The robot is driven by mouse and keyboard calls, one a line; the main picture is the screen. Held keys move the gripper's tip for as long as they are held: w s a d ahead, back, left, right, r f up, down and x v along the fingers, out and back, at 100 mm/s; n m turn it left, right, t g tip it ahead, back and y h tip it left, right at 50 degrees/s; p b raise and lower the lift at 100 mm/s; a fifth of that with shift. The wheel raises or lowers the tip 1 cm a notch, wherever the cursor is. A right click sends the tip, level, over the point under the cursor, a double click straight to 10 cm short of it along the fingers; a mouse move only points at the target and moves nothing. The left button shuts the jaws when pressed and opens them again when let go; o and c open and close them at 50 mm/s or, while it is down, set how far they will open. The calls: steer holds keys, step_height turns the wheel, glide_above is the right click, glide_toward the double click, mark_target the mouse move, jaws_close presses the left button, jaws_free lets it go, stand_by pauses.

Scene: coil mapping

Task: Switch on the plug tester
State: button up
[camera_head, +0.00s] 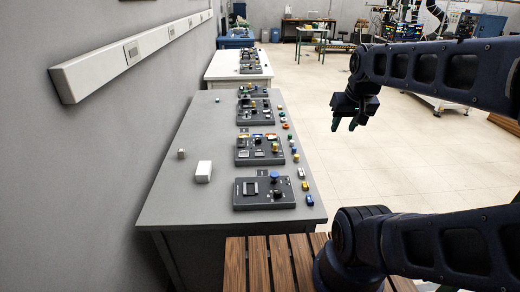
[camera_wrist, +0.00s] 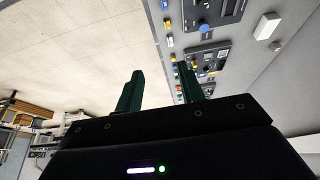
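Several dark control panels stand in a row on a grey table, and their labels are too small to read, so I cannot tell which is the plug tester. The nearest panel (camera_head: 263,202) has a dark rocker-like part (camera_head: 249,188) and a blue knob (camera_head: 275,176); the panel also shows in the wrist view (camera_wrist: 222,12). A second panel (camera_head: 244,160) lies behind it. My gripper (camera_head: 344,124) is open and empty, in the air right of the table. Its two dark green fingers show apart in the wrist view (camera_wrist: 160,80).
The grey table (camera_head: 185,218) carries a white box (camera_head: 203,171), a small beige block (camera_head: 182,154) and several small coloured pieces along its right edge. A wooden slatted surface (camera_head: 270,262) is in front. A wall lies left; open floor lies right.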

steer(key=shift+w+r, duration=0.15)
steer(key=c, duration=0.3)
steer(key=w+r, duration=0.1)
steer(key=w, duration=0.1)
steer(key=w+m, duration=0.1)
steer(key=w, duration=0.1)
steer(key=w+r+m, duration=0.1)
steer(key=w, duration=0.2)
steer(key=shift+a+r+g, duration=0.2)
steer(key=shift+r+g, duration=0.1)
jaws_close()
steer(key=w+a+f+m+g, duration=0.15)
steer(key=w+m, duration=0.25)
steer(key=w, duration=0.8)
steer(key=w+a+m+g, duration=0.1)
steer(key=w+a+m, duration=0.15)
steer(key=w, duration=0.95)
steer(key=w+a+f+m+h, duration=0.1)
steer(key=w+a+f+m, duration=0.3)
steer(key=w+f, duration=0.6)
steer(key=w+a+f+m+g, duration=0.1)
steer(key=w+a+f+m, duration=0.4)
steer(key=w+f, duration=0.6)
steer(key=w+a, duration=0.1)
steer(key=w, duration=0.2)
steer(key=shift+w+a+f+h, duration=0.15)
steer(key=shift+w+h, duration=0.2)
steer(key=shift+h, duration=0.05)
steer(key=shift+m+g, duration=0.25)
